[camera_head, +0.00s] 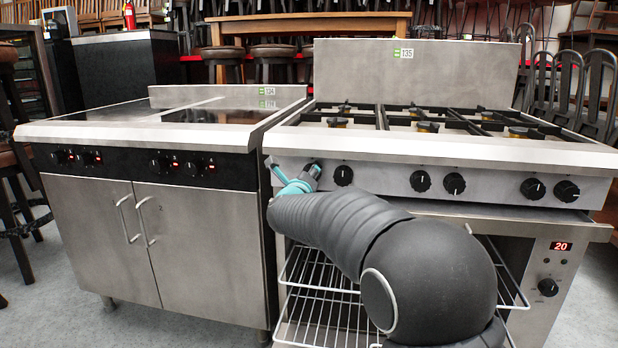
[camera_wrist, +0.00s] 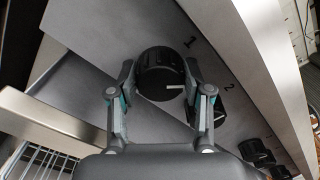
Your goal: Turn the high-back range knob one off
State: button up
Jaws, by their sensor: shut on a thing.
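The high-back range (camera_head: 350,62) stands right of centre, with a tall steel back panel tagged 135 and a row of black knobs on its front. Knob one (camera_wrist: 158,72), next to the printed "1", is a round black knob in the wrist view. Its white pointer line points to the right in that picture. My gripper (camera_wrist: 159,80) has a finger on each side of this knob and is shut on it. In the head view my gripper (camera_head: 291,178) is at the left end of the range's knob row, and my arm and fingers hide most of knob one.
Knob two (camera_head: 343,175) sits close to the right of my gripper. Several more knobs follow along the panel. A lower range (camera_head: 195,225) with a black control strip stands to the left. Wire racks (camera_head: 315,285) and an oven control showing 20 (camera_head: 561,246) are below.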

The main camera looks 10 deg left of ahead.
jog(key=n+p, duration=0.1)
jog(key=n, duration=0.3)
jog(key=shift+n, duration=0.3)
jog(key=shift+a+f+n+p, duration=0.1)
jog(key=shift+n+p, duration=0.4)
jog(key=shift+n, duration=1.4)
jog(key=o, duration=1.2)
jog(key=shift+c, duration=0.2)
jog(key=s, duration=1.2)
